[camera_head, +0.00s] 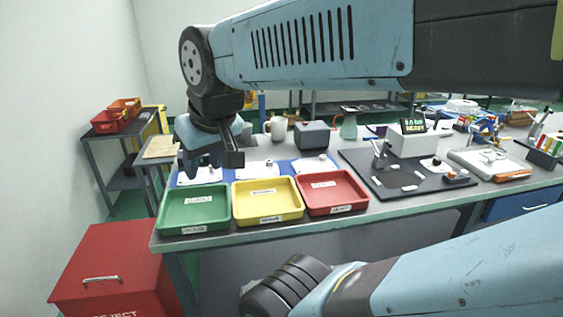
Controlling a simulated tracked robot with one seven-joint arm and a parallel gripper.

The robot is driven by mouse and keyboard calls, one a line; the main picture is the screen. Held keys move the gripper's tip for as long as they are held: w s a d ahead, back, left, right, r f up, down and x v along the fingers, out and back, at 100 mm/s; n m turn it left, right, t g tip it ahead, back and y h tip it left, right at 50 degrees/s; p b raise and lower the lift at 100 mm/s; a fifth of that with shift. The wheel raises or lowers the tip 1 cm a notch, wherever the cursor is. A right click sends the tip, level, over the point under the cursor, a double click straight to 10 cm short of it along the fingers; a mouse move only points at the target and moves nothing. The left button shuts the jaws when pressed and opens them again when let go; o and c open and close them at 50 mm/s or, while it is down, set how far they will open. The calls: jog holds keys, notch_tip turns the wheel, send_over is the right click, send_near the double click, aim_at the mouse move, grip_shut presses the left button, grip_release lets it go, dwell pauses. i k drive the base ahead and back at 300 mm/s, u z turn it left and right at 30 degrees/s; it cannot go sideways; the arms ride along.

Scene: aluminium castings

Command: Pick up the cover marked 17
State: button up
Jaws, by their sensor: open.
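Three pale metal covers lie in a row on a blue mat (229,174) behind the coloured trays. They are the left cover (203,176), the middle cover (258,170) and the right cover (314,164). Their marks are too small to read, so I cannot tell which is 17. My gripper (210,165) hangs downward with its jaws open and empty. In the picture it overlaps the left cover's area and hides part of it. I cannot tell its exact height above the mat.
Green (194,224), yellow (267,214) and red (332,207) labelled trays line the bench's front edge. A mug (276,128), a dark grey box (311,135) and a jug (348,127) stand behind the covers. A dark mat (395,182) with small parts lies right.

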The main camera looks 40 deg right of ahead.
aim_at(320, 163)
jog(key=u, duration=0.15)
jog(key=k, duration=1.3)
jog(key=z, duration=1.15)
jog(key=i, duration=1.55)
